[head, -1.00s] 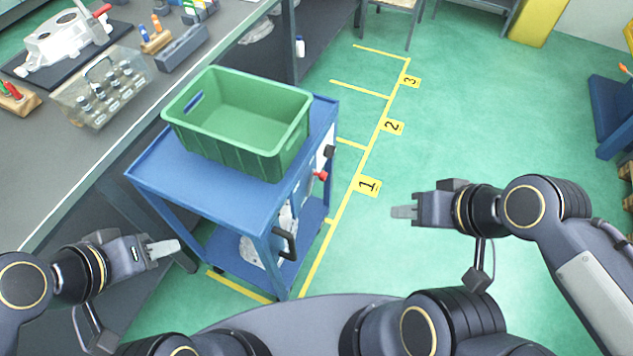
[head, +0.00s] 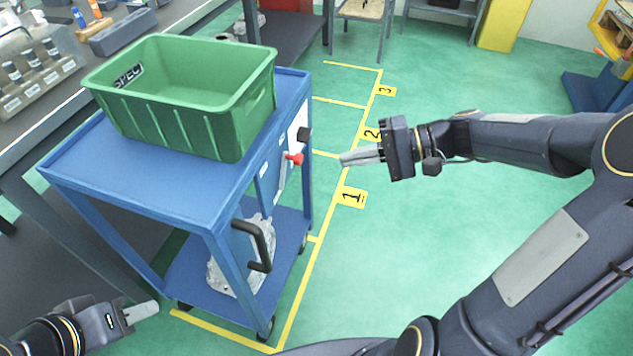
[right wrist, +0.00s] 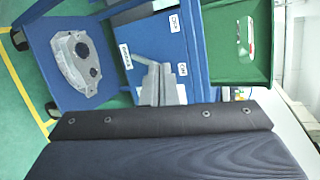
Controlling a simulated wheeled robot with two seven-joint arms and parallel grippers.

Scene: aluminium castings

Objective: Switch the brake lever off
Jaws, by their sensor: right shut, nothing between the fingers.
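The brake lever (head: 293,159) has a red knob and sits on the right side panel of the blue cart (head: 130,176), near a black block (head: 304,134). My right gripper (head: 343,159) is shut and empty, pointing left at the lever with a gap between them. My left gripper (head: 156,309) is low at the left, beside the cart and away from the lever. Its jaw opening cannot be judged.
A green crate (head: 180,136) stands on the cart top. A black handle (head: 262,246) sticks out at the cart's near end. A grey casting (head: 224,274) lies on the lower shelf. The workbench is at the left; green floor right of the cart is open.

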